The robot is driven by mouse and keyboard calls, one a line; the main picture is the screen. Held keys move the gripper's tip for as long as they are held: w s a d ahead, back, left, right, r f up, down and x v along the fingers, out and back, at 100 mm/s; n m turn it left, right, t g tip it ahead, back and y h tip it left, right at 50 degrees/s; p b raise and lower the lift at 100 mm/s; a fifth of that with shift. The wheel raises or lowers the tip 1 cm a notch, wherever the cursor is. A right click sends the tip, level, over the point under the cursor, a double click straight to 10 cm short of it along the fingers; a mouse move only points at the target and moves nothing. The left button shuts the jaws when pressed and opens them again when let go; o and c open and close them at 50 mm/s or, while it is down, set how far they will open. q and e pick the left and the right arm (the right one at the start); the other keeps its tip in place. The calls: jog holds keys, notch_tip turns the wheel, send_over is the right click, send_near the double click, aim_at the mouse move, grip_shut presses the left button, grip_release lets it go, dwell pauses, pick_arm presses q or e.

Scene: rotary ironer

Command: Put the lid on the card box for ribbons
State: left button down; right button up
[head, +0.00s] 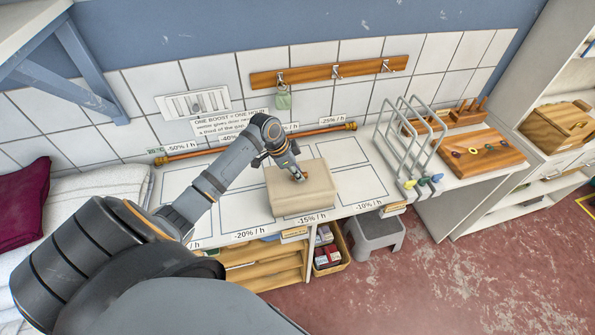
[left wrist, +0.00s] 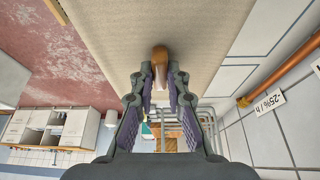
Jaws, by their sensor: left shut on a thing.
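The beige lid (head: 312,188) is a flat rectangular piece at the middle of the white counter, in the head view. Beige sides show below its front edge; I cannot tell whether it rests fully on the card box or sits slightly above it. My left gripper (head: 299,176) is over the middle of the lid, shut on its small brown knob. In the left wrist view, the knob (left wrist: 160,62) stands between the fingertips of the left gripper (left wrist: 160,80), against the broad beige lid surface (left wrist: 110,30). My right gripper is not in view.
The white counter (head: 357,185) has outlined areas with percent labels. A wire rack (head: 412,135) and a wooden peg board (head: 485,155) stand at the right. A wooden rod (head: 330,130) lies along the back. A grey stool (head: 375,232) stands in front.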

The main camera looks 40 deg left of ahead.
pick_arm(q)
jog(key=c, duration=0.8)
grip_release()
notch_tip(320, 180, up, 5)
jog(key=p, duration=0.5)
jog(key=shift+f, duration=0.1)
jog(key=shift+r, duration=1.1)
grip_shut()
